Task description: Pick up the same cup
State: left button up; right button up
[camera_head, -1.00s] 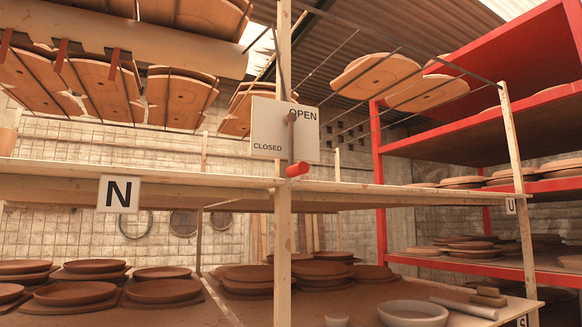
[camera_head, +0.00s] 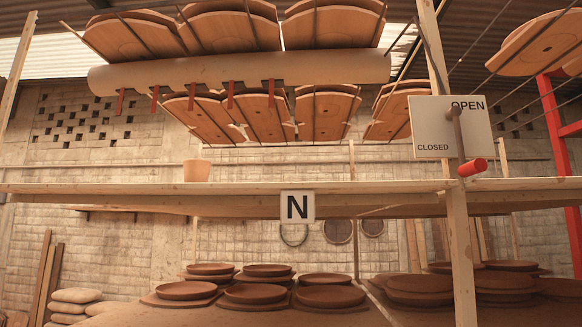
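One cup-like vessel shows, a small terracotta cup (camera_head: 197,170) standing upright on the wooden shelf (camera_head: 130,188), left of the sign marked N. Whether it is the same cup the task means, I cannot tell. Neither of my grippers is in view, so nothing shows of what they hold.
A lever with a red handle (camera_head: 472,167) sits on a post before the OPEN/CLOSED board (camera_head: 450,127). The N sign (camera_head: 297,207) hangs on the shelf edge. Clay plates (camera_head: 255,293) lie below. Stacked sacks (camera_head: 75,300) are at lower left. The shelf around the cup is clear.

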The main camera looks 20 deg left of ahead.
aim_at(195, 170)
jog(key=u, duration=1.35)
jog(key=j+z, duration=0.25)
jog(key=z, duration=0.15)
jog(key=k+j+z, duration=0.1)
jog(key=j+z, duration=0.15)
jog(key=z, duration=0.15)
jog(key=j+z, duration=0.2)
jog(key=z, duration=0.2)
jog(key=k, duration=0.05)
